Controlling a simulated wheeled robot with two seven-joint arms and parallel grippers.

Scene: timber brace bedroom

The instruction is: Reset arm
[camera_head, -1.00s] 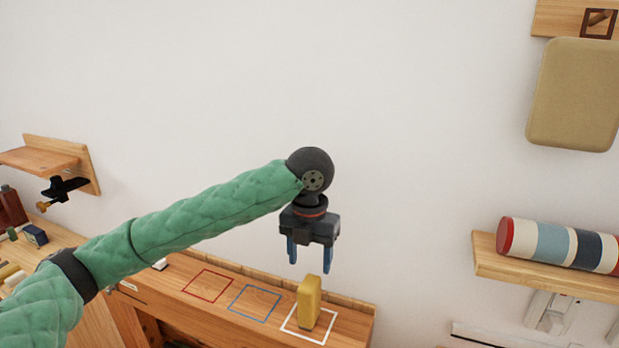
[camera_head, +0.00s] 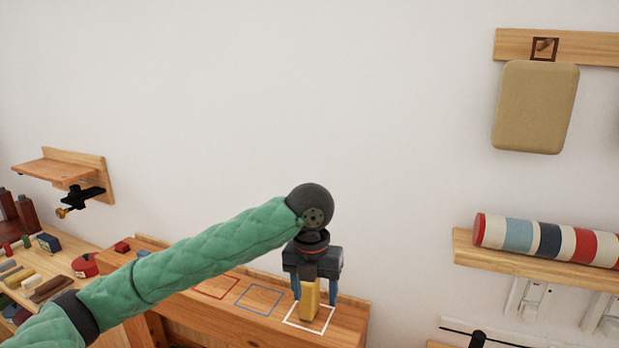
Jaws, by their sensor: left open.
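My left arm in a green sleeve comes in from the lower left. Its gripper (camera_head: 313,296) points down, open, with its two blue fingers around the upper part of a yellow block (camera_head: 310,300). I cannot tell whether the fingers touch it. The block stands upright inside the white square outline (camera_head: 324,325) on the wooden bench top. My right gripper is not in view.
A blue outline (camera_head: 259,300) and a red outline (camera_head: 232,287) lie left of the white one. Small coloured blocks crowd the table at left. A wall shelf (camera_head: 475,254) holds a striped roll (camera_head: 550,240). A tan pad (camera_head: 535,108) hangs above. The wall between is bare.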

